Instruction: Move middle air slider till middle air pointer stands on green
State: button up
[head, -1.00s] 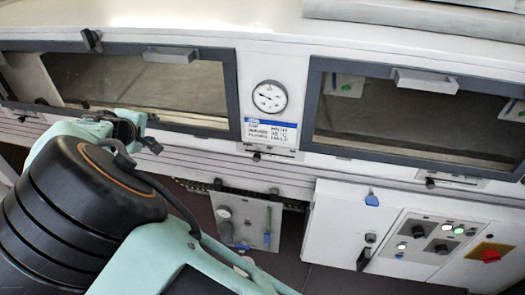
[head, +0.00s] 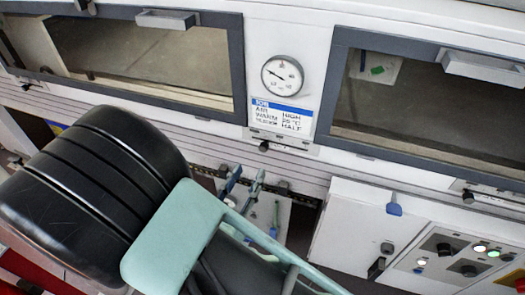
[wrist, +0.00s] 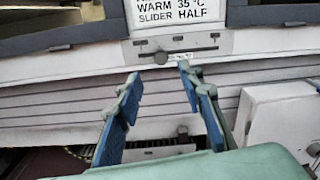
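A small slider with a dark knob (head: 264,146) sits on a white strip below the job card, in the middle of the head view; I take it as the middle air slider. In the wrist view its knob (wrist: 160,57) is on a horizontal slot, left of the slot's middle. My gripper (head: 249,172) is open and empty below the slider; in the wrist view its two blue-padded fingers (wrist: 159,76) are spread below and either side of the knob, apparently not touching it. No pointer clearly marked as middle air, on a green zone, can be made out.
A round dial (head: 282,75) with a dark pointer hangs above the job card (head: 281,115). Dark-framed windows flank it; a card with a green patch (head: 377,69) shows behind the right one. A white control box (head: 345,235) juts out lower right. Another slider knob (head: 468,197) is farther right.

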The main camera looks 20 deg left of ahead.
aim_at(262, 150)
jog(key=w, duration=0.6)
jog(key=w+d, duration=0.1)
jog(key=w, duration=0.2)
jog(key=shift+c, duration=0.4)
grip_shut()
